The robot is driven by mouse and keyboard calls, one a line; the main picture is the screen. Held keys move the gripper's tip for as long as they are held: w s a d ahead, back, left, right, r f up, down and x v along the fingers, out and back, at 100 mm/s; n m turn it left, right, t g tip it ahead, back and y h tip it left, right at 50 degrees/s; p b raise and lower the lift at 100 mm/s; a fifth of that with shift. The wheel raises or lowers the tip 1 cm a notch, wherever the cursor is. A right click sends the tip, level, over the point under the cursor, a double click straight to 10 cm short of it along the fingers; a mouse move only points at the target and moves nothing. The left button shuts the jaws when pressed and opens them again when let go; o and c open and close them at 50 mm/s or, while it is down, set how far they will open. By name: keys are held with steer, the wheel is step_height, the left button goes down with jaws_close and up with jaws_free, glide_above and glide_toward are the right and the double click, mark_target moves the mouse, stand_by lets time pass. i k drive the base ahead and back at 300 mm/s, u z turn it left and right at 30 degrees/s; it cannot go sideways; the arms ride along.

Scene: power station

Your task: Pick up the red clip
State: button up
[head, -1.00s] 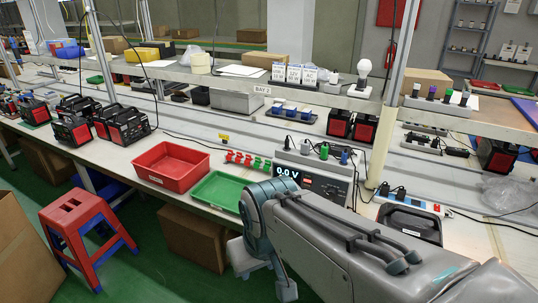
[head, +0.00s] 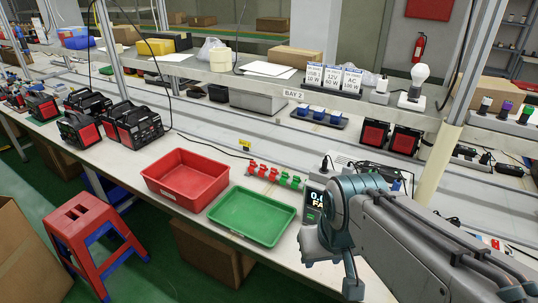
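Several small clips stand in a row on the long bench, behind the trays in the head view. The red clips (head: 263,170) are at the left of the row, and green clips (head: 290,180) are at its right end. My gripper (head: 328,250) is at the end of my arm, in front of the tester and right of the green tray. It is apart from the clips, to their right and nearer to me. Its fingers are not clear, so I cannot tell whether it is open or holds anything.
A red tray (head: 187,178) and a green tray (head: 252,216) sit at the bench's front edge. A tester (head: 315,198) with a lit display is partly behind my arm. A shelf (head: 240,82) runs above the bench. A red stool (head: 90,228) stands on the floor.

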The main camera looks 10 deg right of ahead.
mark_target(273, 171)
steer(key=i, duration=0.4)
steer(key=k, duration=0.95)
steer(key=u, duration=1.15)
steer(key=i, duration=0.8)
steer(key=z, duration=0.5)
steer(key=i, duration=0.85)
steer(key=z, duration=0.75)
